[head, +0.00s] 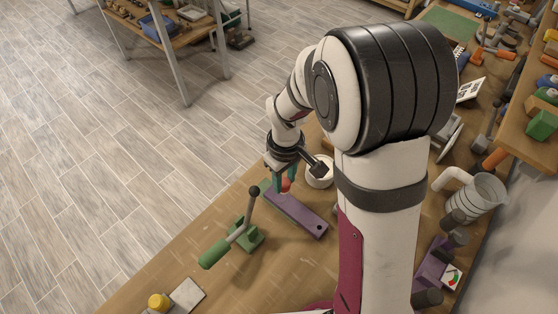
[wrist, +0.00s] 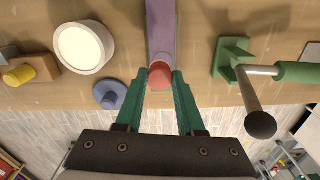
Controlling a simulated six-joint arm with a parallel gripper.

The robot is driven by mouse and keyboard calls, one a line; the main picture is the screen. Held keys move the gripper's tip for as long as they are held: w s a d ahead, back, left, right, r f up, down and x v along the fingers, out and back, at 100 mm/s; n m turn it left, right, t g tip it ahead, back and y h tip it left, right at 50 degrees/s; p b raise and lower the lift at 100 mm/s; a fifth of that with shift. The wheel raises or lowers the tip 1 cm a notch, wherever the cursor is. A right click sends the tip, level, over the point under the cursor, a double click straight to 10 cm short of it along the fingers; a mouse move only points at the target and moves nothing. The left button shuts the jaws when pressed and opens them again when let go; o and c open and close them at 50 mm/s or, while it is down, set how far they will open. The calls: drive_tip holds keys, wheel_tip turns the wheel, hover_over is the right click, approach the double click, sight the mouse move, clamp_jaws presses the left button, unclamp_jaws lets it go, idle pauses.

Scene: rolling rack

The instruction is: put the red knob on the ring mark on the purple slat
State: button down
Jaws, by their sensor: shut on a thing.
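The red knob (wrist: 160,76) is between the green fingertips of my gripper (wrist: 162,84) in the wrist view. In the head view the knob (head: 286,185) shows at the tips of my gripper (head: 283,178), over the far left end of the purple slat (head: 295,211). My gripper is shut on the knob. The slat (wrist: 161,30) runs away from the knob in the wrist view. I cannot tell whether the knob touches the slat. A small dark spot shows near the slat's near end in the head view; I cannot make out the ring mark.
A green-handled lever on a green base (head: 247,236) stands close left of the slat. A white round container (head: 319,171) stands behind it to the right. A blue round piece (wrist: 110,94) is near the bench edge. Bare wood (head: 205,285) lies in front.

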drive_tip(key=shift+w+a+f, duration=0.1)
drive_tip(key=shift+a+f, duration=0.15)
drive_tip(key=shift+f, duration=0.9)
drive_tip(key=shift+w+a+f, duration=0.1)
drive_tip(key=shift+a+f, duration=0.1)
drive_tip(key=shift+f, duration=0.95)
drive_tip(key=c, duration=0.5)
unclamp_jaws()
drive_tip(key=shift+f, duration=0.1)
wheel_tip(320, 180, up, 11)
drive_tip(key=shift+r, duration=0.2)
drive_tip(key=s+d+r+m, duration=0.1)
drive_tip(key=s+r+m, duration=0.1)
drive_tip(key=s+m, duration=0.2)
drive_tip(key=s+d+r+m+y, duration=0.1)
drive_tip(key=s+m, duration=0.3)
drive_tip(key=s, duration=0.6)
drive_tip(key=s+d+r+m, duration=0.1)
drive_tip(key=s+r+m, duration=0.2)
drive_tip(key=s+m, duration=0.2)
drive_tip(key=shift+s+d+r+y, duration=0.15)
drive_tip(key=shift+s+r+y, duration=0.05)
drive_tip(key=shift+s, duration=0.35)
drive_tip(key=shift+s+d+r+y, duration=0.15)
drive_tip(key=shift+s+r+y, duration=0.05)
drive_tip(key=shift+s, duration=0.35)
